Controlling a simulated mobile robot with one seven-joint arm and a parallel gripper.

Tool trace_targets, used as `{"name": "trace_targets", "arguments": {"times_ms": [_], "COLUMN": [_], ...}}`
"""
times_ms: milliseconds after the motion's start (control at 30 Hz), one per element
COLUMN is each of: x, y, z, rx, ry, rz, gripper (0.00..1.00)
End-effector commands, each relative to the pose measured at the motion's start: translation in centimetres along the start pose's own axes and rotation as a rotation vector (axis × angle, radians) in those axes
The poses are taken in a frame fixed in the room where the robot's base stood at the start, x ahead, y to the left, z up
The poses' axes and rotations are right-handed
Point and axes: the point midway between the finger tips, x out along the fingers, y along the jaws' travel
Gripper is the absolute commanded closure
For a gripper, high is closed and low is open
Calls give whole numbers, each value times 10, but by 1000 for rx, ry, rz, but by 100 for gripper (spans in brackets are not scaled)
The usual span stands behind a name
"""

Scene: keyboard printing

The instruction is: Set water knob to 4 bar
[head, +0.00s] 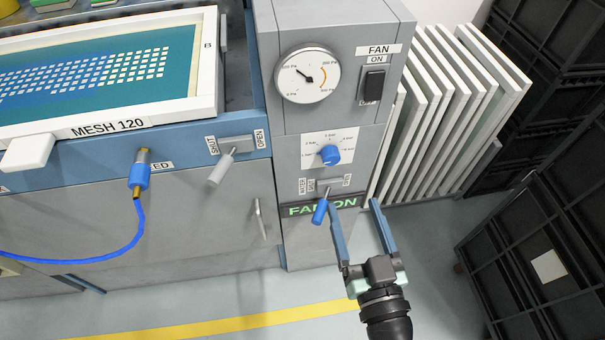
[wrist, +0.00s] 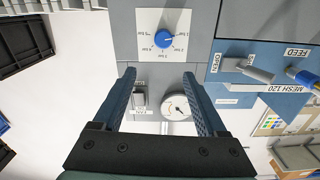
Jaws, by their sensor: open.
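The blue water knob (head: 330,154) sits on a white dial plate (head: 343,142) with bar markings, on the front of the grey control column. It also shows in the wrist view (wrist: 165,39), where the picture is upside down. The bar labels are too small to read surely, and I cannot tell which mark the knob points to. My gripper (head: 354,203) is open and empty, below and right of the knob in the head view. In the wrist view its two fingers (wrist: 158,75) stand apart, with the knob beyond the tips and not between them.
A blue-handled lever (head: 320,212) is just below the dial, close to my left finger in the head view. Above are a round gauge (head: 308,76) and a FAN switch (head: 374,85). White frames (head: 440,110) stand at the right. A blue hose (head: 130,235) hangs left.

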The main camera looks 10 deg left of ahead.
Motion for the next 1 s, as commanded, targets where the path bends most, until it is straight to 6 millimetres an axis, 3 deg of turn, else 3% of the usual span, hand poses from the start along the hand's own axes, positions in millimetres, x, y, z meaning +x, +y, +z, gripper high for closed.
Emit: {"name": "trace_targets", "arguments": {"times_ms": [33, 100, 267, 700, 1000], "x": [-6, -10, 0, 88, 117], "y": [1, 1, 2, 2, 2], "z": [17, 22, 21, 20, 21], "rx": [14, 21, 22, 21, 21], "ry": [-2, 2, 6, 5, 4], "rz": [7, 10, 11, 8, 10], "gripper": [25, 25, 25, 25, 25]}}
